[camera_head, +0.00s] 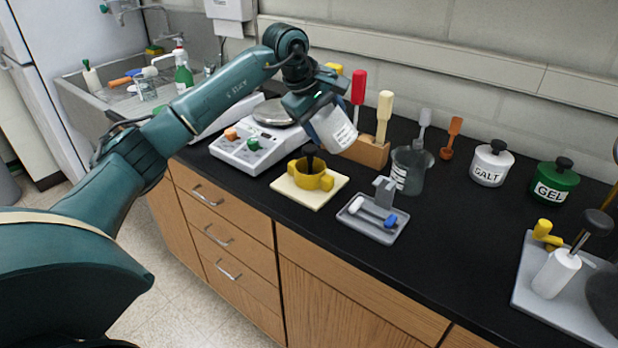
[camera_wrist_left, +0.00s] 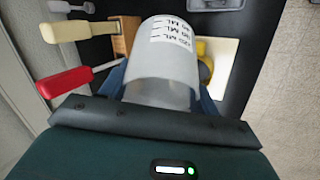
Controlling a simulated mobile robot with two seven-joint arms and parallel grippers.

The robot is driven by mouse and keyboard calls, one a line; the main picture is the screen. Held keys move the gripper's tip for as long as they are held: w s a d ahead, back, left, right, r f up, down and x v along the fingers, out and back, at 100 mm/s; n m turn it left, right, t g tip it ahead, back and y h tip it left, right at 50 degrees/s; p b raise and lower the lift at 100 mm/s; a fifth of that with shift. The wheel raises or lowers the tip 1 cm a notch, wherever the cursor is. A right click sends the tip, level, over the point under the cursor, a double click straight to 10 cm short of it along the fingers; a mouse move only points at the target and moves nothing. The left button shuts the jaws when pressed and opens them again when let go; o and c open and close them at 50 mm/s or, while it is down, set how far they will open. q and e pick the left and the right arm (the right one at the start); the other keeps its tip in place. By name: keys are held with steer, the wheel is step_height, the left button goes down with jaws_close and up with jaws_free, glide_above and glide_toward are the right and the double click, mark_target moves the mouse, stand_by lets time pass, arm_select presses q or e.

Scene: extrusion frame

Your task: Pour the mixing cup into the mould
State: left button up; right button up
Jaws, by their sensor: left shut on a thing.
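My left gripper (camera_head: 314,106) is shut on the mixing cup (camera_head: 334,130), a whitish translucent cup with ML markings. The cup is tilted and held above the counter. It also shows in the left wrist view (camera_wrist_left: 163,62), between the blue fingers. The mould (camera_head: 311,180) is a yellow ring-like piece with lugs, on a cream board (camera_head: 290,194), below and slightly left of the cup. In the wrist view the mould (camera_wrist_left: 204,66) is partly hidden behind the cup.
A white scale (camera_head: 255,150) stands behind-left. A wooden holder (camera_head: 368,153) with tools and a grey beaker (camera_head: 409,172) stand close right of the cup. A small grey tray (camera_head: 373,222) lies right of the mould. Lidded jars (camera_head: 491,165) stand further right. The black counter between is free.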

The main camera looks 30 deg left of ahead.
arm_select(q)
steer(key=shift+s+a+f+h+b, duration=0.1)
steer(key=shift+a+f+h+b, duration=0.15)
steer(key=shift+f+b, duration=0.45)
steer(key=h+b, duration=0.1)
steer(key=b, duration=0.1)
steer(key=shift+a+r+t+b, duration=0.1)
steer(key=shift+r+t+b, duration=0.1)
steer(key=shift+t+b, duration=0.2)
steer(key=shift+s+r+n+h+b, duration=0.1)
steer(key=shift+r+n+h+b, duration=0.05)
steer(key=shift+n+h+b, duration=0.15)
steer(key=shift+r+t+h+b, duration=0.25)
steer(key=shift+t+h+b, duration=0.15)
steer(key=shift+b, duration=0.35)
steer(key=shift+a+f+h+b, duration=0.15)
steer(key=shift+h+b, duration=0.2)
steer(key=shift+b, duration=0.8)
arm_select(e)
steer(key=shift+t+y, duration=0.6)
steer(key=shift+y, duration=0.1)
steer(key=shift+w+a+f, duration=0.25)
steer(key=shift+a+f, duration=0.4)
steer(key=shift+f, duration=0.1)
steer(key=shift+w+a+f, duration=0.2)
steer(key=shift+a+f, duration=0.45)
steer(key=shift+f, duration=0.1)
steer(key=shift+f, duration=0.1)
